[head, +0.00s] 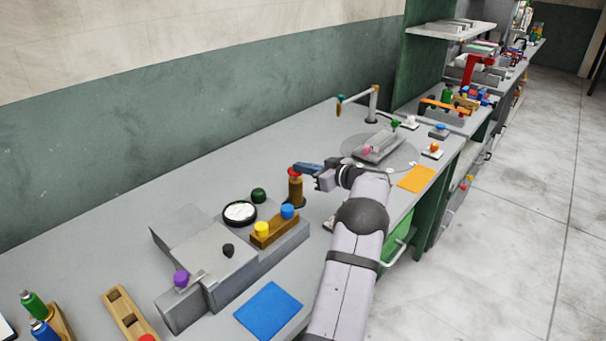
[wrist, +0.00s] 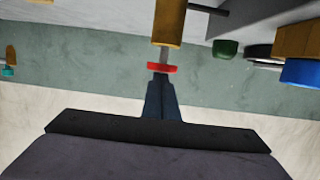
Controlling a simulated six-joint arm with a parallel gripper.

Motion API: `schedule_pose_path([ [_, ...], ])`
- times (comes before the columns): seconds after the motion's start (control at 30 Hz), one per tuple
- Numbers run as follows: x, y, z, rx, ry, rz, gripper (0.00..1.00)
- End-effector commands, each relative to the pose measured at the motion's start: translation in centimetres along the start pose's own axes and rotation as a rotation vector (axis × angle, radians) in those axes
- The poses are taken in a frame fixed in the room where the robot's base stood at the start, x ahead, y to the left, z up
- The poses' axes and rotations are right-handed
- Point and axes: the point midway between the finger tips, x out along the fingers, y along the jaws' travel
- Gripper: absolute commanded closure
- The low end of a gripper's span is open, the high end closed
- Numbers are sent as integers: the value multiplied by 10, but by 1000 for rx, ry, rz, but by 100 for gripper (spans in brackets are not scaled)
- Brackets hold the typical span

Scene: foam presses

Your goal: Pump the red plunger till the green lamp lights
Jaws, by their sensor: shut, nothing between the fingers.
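The red plunger (head: 293,170) tops an upright brass cylinder (head: 296,190) near the middle of the bench. In the wrist view, which looks upside down, the red cap (wrist: 162,67) stands off the brass cylinder (wrist: 168,25) on a short grey rod, so it is raised. My gripper (head: 300,167) is shut and empty, its blue-grey fingertips at the red cap; in the wrist view the fingers (wrist: 160,88) line up over the cap. I cannot tell whether they touch it. A dark green dome (head: 258,195), likely the lamp, looks unlit; it also shows in the wrist view (wrist: 227,48).
Left of the cylinder stand a round dial (head: 239,213), a wooden block with yellow and blue knobs (head: 274,233) and a grey press (head: 215,262). A round plate (head: 350,147) with a grey fixture lies to the right. Bench space behind the cylinder is clear.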

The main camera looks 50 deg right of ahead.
Motion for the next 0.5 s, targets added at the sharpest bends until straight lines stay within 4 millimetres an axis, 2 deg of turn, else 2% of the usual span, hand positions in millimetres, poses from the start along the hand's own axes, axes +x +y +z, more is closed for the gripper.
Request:
schedule_pose_path([
  [0.03, 3, 0, 13, 1, -4, 0, 100],
  [0.1, 4, 0, 17, 1, -5, 0, 100],
  [0.5, 4, -1, 21, 5, -11, -1, 100],
])
